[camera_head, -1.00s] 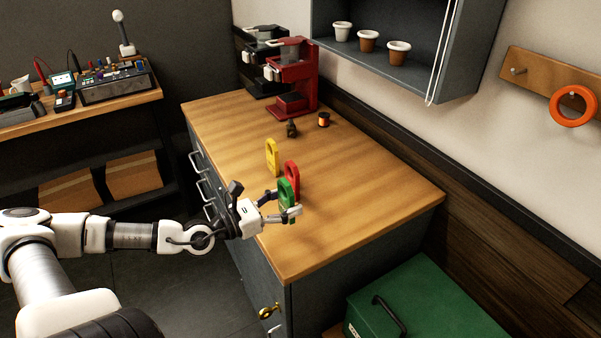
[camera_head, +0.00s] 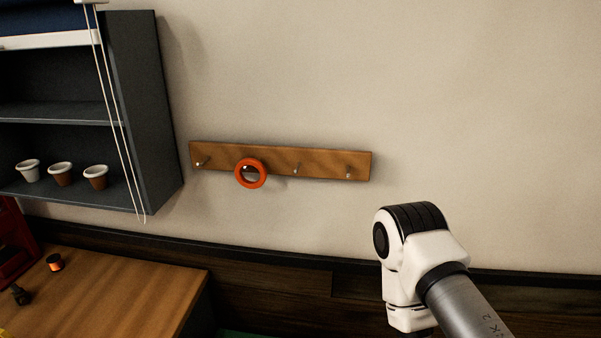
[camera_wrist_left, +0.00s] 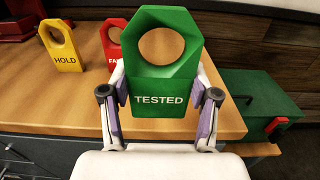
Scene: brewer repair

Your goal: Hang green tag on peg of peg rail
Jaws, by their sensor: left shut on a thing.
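The green tag (camera_wrist_left: 160,76), marked TESTED with a round hole near its top, stands upright in the left wrist view. My left gripper (camera_wrist_left: 158,94) is shut on its lower part, a finger on each side. The wooden peg rail (camera_head: 325,164) is on the wall in the head view. Its far-left peg (camera_head: 200,162) and two right-hand pegs (camera_head: 297,169) (camera_head: 348,173) are bare. An orange ring (camera_head: 239,173) hangs on the rail between them. Part of my right arm shows in the head view, but its gripper does not.
A yellow HOLD tag (camera_wrist_left: 62,57) and a red tag (camera_wrist_left: 107,51) stand on the wooden counter (camera_wrist_left: 60,105) behind the green tag. A green case (camera_wrist_left: 250,95) is to the right. A shelf (camera_head: 150,110) with hanging cords is left of the rail. Wall around the rail is clear.

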